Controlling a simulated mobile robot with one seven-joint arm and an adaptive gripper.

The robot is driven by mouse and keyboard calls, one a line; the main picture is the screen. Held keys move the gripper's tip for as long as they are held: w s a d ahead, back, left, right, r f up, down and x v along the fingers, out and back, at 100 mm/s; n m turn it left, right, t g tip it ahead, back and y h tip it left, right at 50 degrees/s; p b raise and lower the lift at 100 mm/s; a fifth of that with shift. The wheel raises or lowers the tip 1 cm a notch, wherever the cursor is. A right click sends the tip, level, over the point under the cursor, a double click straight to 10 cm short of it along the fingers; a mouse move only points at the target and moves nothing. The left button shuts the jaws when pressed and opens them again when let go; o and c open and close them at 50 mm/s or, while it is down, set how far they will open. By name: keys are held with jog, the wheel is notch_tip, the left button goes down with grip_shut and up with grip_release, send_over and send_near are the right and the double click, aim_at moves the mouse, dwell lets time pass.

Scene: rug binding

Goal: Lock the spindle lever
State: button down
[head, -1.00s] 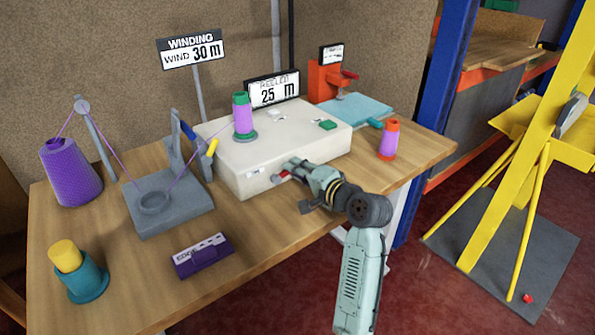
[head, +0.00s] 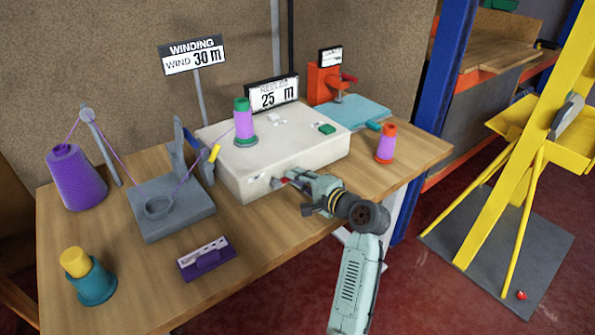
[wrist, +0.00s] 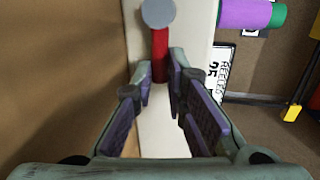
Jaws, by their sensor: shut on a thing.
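The spindle lever is a short red bar with a round grey end (wrist: 158,12) on the front of the white winder box (head: 238,178). In the wrist view the red bar (wrist: 160,52) runs down between my two finger pads. My gripper (wrist: 160,78) is shut on the red bar, near the end away from the grey disc. In the head view my gripper (head: 287,180) is at the box's front face and hides most of the lever. A purple spool with green ends (head: 243,125) stands on top of the box.
A grey winding stand (head: 175,215), purple cone (head: 75,178), teal-and-yellow cup (head: 88,278) and purple block (head: 206,260) are to the left. An orange-and-purple spool (head: 386,145) and an orange press (head: 325,82) are to the right. The table's front strip (head: 270,235) is clear.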

jog(key=c, duration=1.6)
grip_release()
jog(key=v, duration=1.2)
jog(key=shift+a, duration=0.1)
